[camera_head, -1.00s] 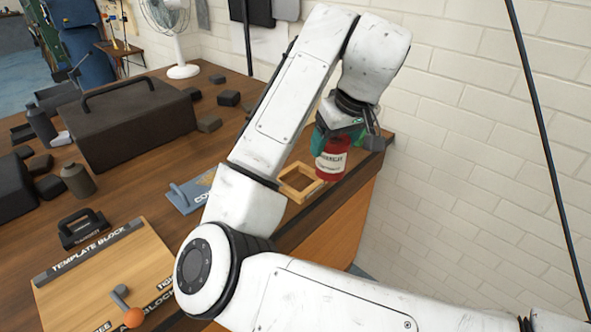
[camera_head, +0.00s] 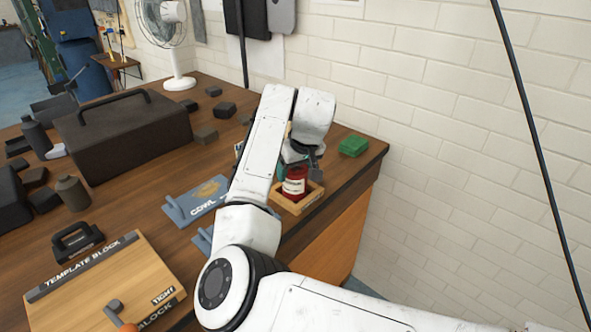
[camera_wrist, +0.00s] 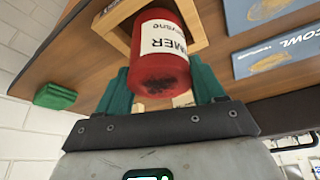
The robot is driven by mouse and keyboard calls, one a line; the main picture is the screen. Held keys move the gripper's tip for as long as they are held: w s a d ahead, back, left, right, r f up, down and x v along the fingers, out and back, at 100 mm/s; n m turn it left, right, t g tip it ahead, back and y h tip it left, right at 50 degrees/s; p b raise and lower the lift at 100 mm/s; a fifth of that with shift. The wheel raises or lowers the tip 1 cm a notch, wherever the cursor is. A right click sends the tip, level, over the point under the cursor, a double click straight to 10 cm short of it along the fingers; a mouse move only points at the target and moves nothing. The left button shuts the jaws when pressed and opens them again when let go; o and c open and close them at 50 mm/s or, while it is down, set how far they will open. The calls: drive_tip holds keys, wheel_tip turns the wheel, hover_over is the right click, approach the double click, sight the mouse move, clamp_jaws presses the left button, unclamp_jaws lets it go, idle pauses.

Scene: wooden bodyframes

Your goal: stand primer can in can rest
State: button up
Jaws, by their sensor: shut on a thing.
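The red primer can (camera_head: 294,182) with a white label is held by my gripper (camera_head: 295,160). In the wrist view the can (camera_wrist: 160,75) lies between the two green fingers, and its label reads "PRIMER" in part. The can rest is a light wooden square frame (camera_head: 307,203) near the table's right front edge. It also shows around the can's far end in the wrist view (camera_wrist: 108,18). The can appears upright and within the frame's outline. I cannot tell whether its base touches the bottom.
A green block (camera_head: 353,146) lies behind the rest near the table's right edge. A blue "COWL" board (camera_head: 197,199) lies to the left. A dark toolbox (camera_head: 125,130) and a template board (camera_head: 105,285) stand further left. The brick wall is at the right.

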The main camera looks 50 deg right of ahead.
drive_tip(key=shift+f, duration=0.35)
drive_tip(key=o, duration=1.5)
drive_tip(key=shift+o, duration=0.2)
drive_tip(key=v, duration=1.2)
